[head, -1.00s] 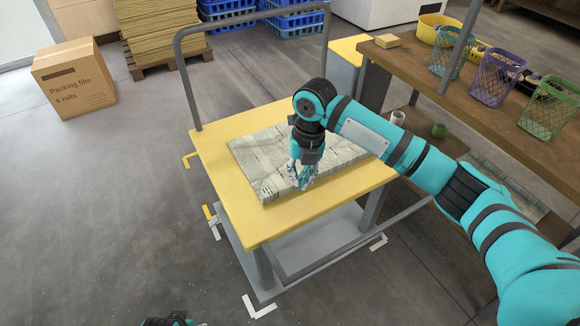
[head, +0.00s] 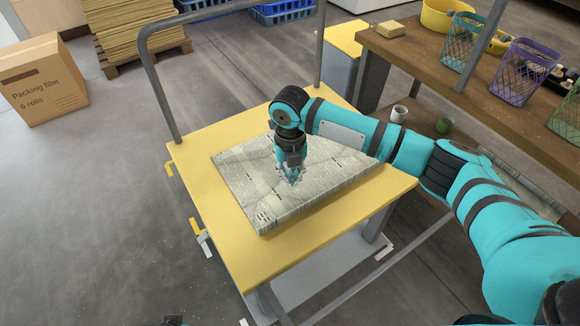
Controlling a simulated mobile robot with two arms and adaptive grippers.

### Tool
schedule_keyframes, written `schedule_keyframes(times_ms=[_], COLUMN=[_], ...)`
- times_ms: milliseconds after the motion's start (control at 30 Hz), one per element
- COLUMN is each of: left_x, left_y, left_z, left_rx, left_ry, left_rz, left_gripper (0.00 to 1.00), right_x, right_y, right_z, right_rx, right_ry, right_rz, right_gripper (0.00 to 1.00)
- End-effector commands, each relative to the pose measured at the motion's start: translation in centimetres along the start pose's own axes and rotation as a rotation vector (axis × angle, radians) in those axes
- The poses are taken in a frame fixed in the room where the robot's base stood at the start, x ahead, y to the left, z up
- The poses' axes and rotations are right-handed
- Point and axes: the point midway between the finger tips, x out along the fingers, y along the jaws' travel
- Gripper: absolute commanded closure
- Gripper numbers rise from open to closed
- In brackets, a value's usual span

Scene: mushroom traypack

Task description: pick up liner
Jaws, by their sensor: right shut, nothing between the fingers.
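A flat stack of grey-green printed paper sheets, which looks like the liner (head: 245,180), lies on the yellow top of a cart (head: 215,243). The stack is tilted relative to the cart's edges, and its near side shows some thickness. My right gripper (head: 293,180) points down over the middle of the stack, shut and empty. Its fingertips are at or just above the top sheet; I cannot tell whether they touch. My right arm covers part of the stack's far right side. My left gripper does not show.
The cart's grey handle (head: 152,70) rises at its far side. A wooden shelf unit (head: 420,50) with mesh baskets (head: 525,70) stands at the right. A cardboard box (head: 42,80) sits on the floor at left. The floor left of the cart is clear.

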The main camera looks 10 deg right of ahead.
Motion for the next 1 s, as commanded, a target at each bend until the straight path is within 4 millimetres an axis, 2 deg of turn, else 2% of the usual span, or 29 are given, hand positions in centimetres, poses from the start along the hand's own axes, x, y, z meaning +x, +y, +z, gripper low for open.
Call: schedule_keyframes(times_ms=[33,100,200,300,500,967,1000], left_x=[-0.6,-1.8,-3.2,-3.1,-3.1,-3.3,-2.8], left_y=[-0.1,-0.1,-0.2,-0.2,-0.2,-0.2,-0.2], left_z=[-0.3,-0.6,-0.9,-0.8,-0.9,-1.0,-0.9], left_rx=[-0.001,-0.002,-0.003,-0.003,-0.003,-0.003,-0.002], left_ry=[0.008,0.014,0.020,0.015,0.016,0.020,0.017], left_rz=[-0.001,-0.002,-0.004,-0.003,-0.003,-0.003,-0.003], left_gripper=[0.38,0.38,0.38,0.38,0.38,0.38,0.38], right_x=[1.5,3.0,4.5,4.1,4.1,4.0,3.9], right_y=[0.0,0.0,0.0,-0.1,-0.1,0.0,0.0], right_z=[0.0,0.0,-0.2,-2.0,-3.7,-4.0,-4.1], right_rx=[0.001,0.001,-0.001,-0.003,-0.002,0.000,0.000], right_ry=[0.002,0.002,0.000,-0.002,-0.002,-0.001,-0.001], right_rz=[-0.001,-0.001,0.000,0.001,0.000,0.000,0.000], right_gripper=[1.00,1.00,1.00,1.00,1.00,1.00,1.00])
